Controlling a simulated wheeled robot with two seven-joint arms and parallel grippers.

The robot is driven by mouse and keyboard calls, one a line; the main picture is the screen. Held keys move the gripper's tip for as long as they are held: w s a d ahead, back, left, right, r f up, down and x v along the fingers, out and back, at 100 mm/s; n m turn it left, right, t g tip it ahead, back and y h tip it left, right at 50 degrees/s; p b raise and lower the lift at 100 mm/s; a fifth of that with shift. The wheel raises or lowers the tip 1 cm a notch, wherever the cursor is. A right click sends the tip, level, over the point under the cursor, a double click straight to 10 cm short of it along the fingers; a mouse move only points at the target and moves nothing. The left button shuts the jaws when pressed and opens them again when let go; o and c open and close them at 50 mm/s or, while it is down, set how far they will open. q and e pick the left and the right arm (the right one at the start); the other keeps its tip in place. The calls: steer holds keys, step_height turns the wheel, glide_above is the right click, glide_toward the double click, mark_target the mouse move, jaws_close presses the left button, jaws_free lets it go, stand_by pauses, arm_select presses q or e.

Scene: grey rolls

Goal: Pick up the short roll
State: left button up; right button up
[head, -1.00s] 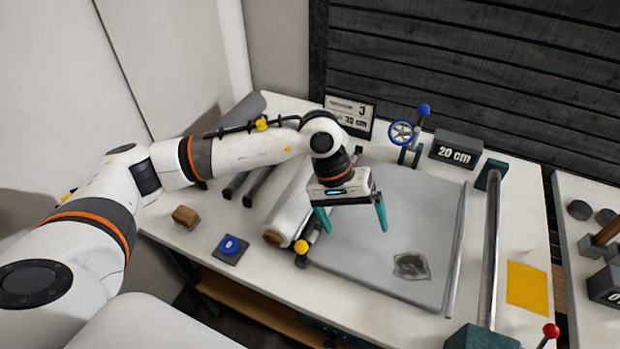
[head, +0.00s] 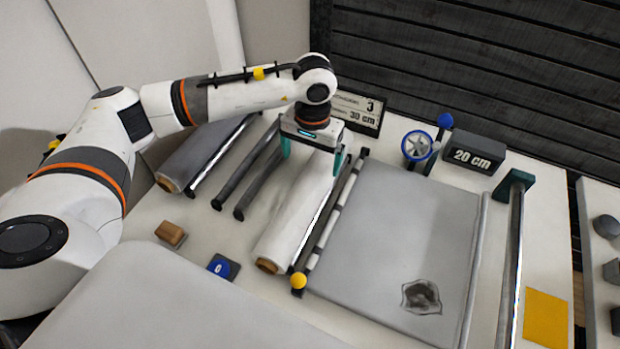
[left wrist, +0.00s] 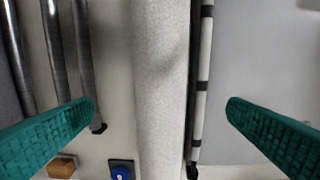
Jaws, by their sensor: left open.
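A pale roll (head: 292,215) with a brown core end lies lengthwise on the table, left of the flat grey sheet (head: 400,230). A darker grey roll (head: 205,152) with a brown core lies farther left. Part of it is hidden behind my arm. I cannot tell for certain which roll is the short one. My left gripper (head: 312,157) is open above the far part of the pale roll. In the left wrist view the pale roll (left wrist: 161,80) runs between the two teal fingers (left wrist: 163,106), with a gap on both sides. My right gripper is not in view.
Dark bars (head: 247,175) lie left of the pale roll. A rail with a yellow knob (head: 298,281) runs close along its right side. A wooden block (head: 171,233) and a blue button (head: 219,268) are near the front. A sign (head: 362,112) stands behind.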

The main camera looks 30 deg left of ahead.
mark_target(311, 178)
arm_select(q)
steer(key=f, duration=0.2)
steer(key=f+p, duration=0.1)
steer(key=shift+s+d+f, duration=0.15)
steer(key=shift+s+f, duration=0.25)
steer(key=shift+f, duration=0.35)
steer(key=f+p, duration=0.1)
steer(key=f, duration=0.2)
steer(key=w+f+p, duration=0.1)
steer(key=f, duration=0.1)
steer(key=shift+p, duration=0.35)
steer(key=shift+a+f, duration=0.2)
steer(key=shift+f, duration=0.1)
steer(key=c, duration=1.3)
steer(key=shift+c, duration=0.4)
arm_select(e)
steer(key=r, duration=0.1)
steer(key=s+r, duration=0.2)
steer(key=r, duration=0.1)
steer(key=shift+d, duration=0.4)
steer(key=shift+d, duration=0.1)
